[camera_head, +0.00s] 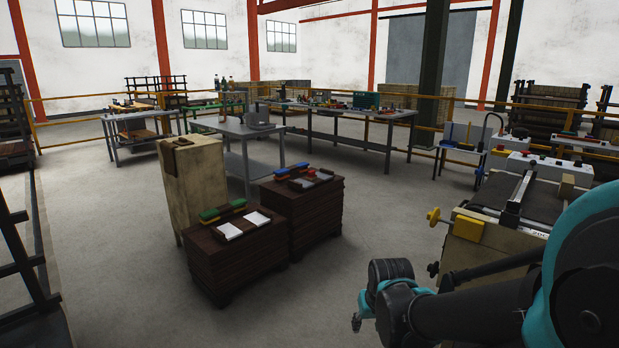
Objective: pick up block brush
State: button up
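A green-topped, brush-like block (222,210) lies on the near dark brown stack (232,262), behind two white pads. A blue-topped piece (292,169) and a red piece (309,175) lie on the second brown stack (318,212), behind and to the right. They are too small to tell which one is the block brush. My arm reaches in from the lower right. A small dark tip of my gripper (356,322) shows at its left end, apart from both stacks and nearer the camera. Its fingers are too hidden to tell their state.
A tall beige cabinet (195,185) stands behind the near stack. A grey table (245,130) is beyond it. A machine with a yellow knob (434,216) stands at right, close to my arm. Bare floor lies left of the stacks and between them and my arm.

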aim_at(311, 175)
jog(key=i+l, duration=0.1)
jog(key=i, duration=0.45)
jog(key=i+l, duration=0.1)
jog(key=i, duration=0.5)
jog(key=i+l+u, duration=0.1)
jog(key=i, duration=0.45)
jog(key=i+l, duration=0.15)
jog(key=i, duration=0.45)
jog(key=i+l, duration=0.15)
jog(key=i, duration=0.4)
jog(key=i+l+u, duration=0.1)
jog(key=i, duration=0.45)
jog(key=i+l, duration=0.2)
jog(key=i, duration=0.4)
